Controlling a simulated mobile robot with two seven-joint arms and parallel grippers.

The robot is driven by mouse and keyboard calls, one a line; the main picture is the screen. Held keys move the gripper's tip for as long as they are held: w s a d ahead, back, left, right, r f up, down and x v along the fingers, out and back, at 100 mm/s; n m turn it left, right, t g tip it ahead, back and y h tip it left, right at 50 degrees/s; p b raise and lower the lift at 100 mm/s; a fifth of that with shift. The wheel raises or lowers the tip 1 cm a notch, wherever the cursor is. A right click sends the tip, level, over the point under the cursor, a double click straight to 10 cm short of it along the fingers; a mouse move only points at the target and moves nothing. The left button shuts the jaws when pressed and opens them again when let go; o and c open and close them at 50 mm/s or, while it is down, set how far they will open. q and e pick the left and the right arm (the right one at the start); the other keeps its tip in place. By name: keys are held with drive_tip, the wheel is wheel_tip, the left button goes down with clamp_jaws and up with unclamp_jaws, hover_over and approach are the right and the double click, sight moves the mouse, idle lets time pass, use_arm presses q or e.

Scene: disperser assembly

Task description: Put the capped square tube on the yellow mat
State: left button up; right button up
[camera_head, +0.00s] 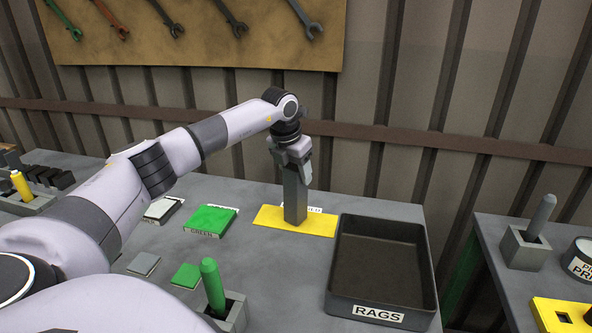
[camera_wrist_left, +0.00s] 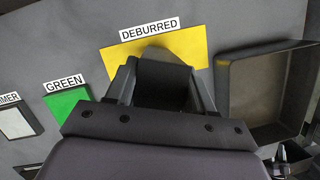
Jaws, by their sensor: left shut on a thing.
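The square tube (camera_head: 295,203) is grey and upright, with its lower end at the yellow mat (camera_head: 267,219). I cannot tell whether it rests on the mat or hangs just above it. My left gripper (camera_head: 292,158) points down and is shut on the tube's upper part. The jaws hide the tube's top, so no cap can be made out. In the left wrist view the dark tube (camera_wrist_left: 163,85) sits between the fingers, over the yellow mat (camera_wrist_left: 190,46) labelled DEBURRED. My right gripper is not in view.
A dark tray (camera_head: 378,307) labelled RAGS stands right of the mat. A green pad (camera_head: 211,219) and a white-topped pad (camera_head: 161,209) lie to the left. A green-handled tool (camera_head: 212,285) stands in a holder in front. A second table (camera_head: 500,285) is at the right.

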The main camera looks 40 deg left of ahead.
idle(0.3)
use_arm(q)
drive_tip(key=o, duration=1)
drive_tip(key=shift+o, duration=0.2)
drive_tip(key=b+v, duration=0.1)
drive_tip(key=v, duration=1.1)
